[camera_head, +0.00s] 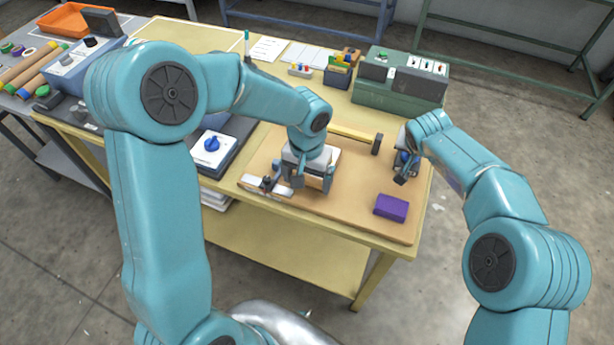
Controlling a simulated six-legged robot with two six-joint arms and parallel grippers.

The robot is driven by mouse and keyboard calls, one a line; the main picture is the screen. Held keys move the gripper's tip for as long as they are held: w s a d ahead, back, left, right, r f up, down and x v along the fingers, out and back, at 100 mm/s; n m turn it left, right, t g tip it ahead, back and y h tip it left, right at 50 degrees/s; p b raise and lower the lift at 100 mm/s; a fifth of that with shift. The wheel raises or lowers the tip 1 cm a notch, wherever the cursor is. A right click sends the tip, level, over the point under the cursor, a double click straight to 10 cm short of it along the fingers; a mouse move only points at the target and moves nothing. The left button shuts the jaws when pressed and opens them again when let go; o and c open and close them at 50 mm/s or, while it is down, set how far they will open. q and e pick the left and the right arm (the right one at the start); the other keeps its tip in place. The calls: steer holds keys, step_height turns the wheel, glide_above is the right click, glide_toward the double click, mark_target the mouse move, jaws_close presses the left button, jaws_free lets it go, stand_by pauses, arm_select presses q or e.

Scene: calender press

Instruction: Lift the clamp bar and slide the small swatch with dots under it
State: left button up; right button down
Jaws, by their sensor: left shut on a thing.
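My left gripper (312,182) points down over the tan board (340,203) on the table. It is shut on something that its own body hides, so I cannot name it. A pale strip with a dark knob (266,184) lies at the gripper's left. I cannot make out a swatch with dots.
A purple block (391,207) lies at the board's front right. A control box with a blue knob (211,146) stands left of the board. A green box (390,92) and small holders stand at the back. An orange tray (75,22) is far left. The board's front middle is clear.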

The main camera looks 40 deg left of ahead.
steer(key=shift+s+f, duration=0.15)
steer(key=shift+f, duration=0.2)
arm_select(q)
steer(key=shift+w, duration=0.1)
